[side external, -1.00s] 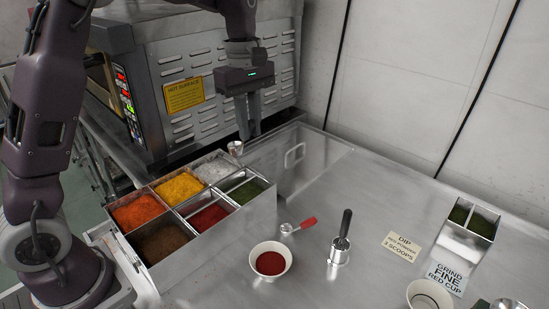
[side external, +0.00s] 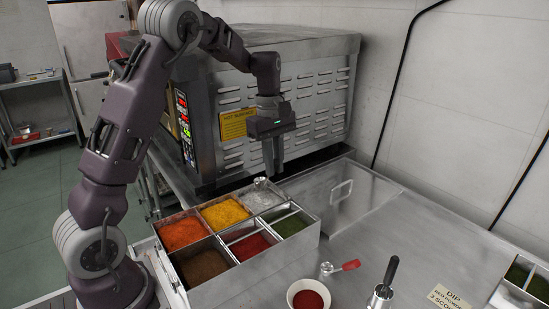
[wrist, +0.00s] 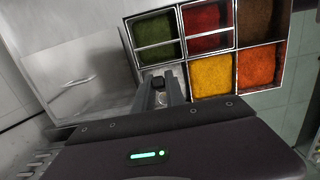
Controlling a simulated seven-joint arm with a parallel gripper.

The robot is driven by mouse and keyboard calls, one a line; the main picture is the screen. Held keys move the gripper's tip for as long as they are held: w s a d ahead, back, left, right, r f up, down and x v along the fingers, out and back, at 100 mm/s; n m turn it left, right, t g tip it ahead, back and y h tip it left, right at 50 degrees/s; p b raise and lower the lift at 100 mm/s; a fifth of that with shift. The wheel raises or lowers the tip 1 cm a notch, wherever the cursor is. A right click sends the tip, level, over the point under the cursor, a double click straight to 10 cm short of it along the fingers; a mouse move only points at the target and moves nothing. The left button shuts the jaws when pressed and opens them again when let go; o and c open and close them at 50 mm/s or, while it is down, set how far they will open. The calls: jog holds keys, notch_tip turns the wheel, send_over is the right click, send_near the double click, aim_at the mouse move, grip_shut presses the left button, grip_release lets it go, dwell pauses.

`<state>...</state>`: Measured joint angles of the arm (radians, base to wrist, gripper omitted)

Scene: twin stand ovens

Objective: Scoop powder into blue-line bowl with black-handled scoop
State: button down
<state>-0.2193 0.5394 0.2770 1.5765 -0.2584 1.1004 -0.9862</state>
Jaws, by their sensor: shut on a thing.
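My gripper (side external: 273,172) points down above the spice container (side external: 262,268), at its far side. It is shut on the scoop; a dark handle end (wrist: 158,82) shows between the fingers in the wrist view. The scoop's small metal cup (side external: 261,183) shows by the fingertips, over the compartment of white powder (side external: 260,200). I cannot tell whether it touches the powder or holds any. Other compartments hold orange, yellow, brown, red and green powders. A white bowl (side external: 296,301) of red powder stands on the counter. No blue-line bowl can be made out now.
A red-handled scoop (side external: 340,267) lies on the counter. A black-handled tool (side external: 390,272) stands upright in a metal cup right of it. A steel oven (side external: 285,85) stands close behind my gripper. A small green-powder container (side external: 528,282) is at right.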

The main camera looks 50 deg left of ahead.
jog(key=shift+a+f, duration=1.25)
jog(key=shift+f, duration=3.05)
jog(key=shift+y, duration=0.6)
jog(key=shift+d+r, duration=0.45)
jog(key=shift+r, duration=1)
jog(key=shift+d+r, duration=0.45)
jog(key=shift+r, duration=1.05)
jog(key=shift+d+r, duration=0.45)
jog(key=shift+r, duration=1)
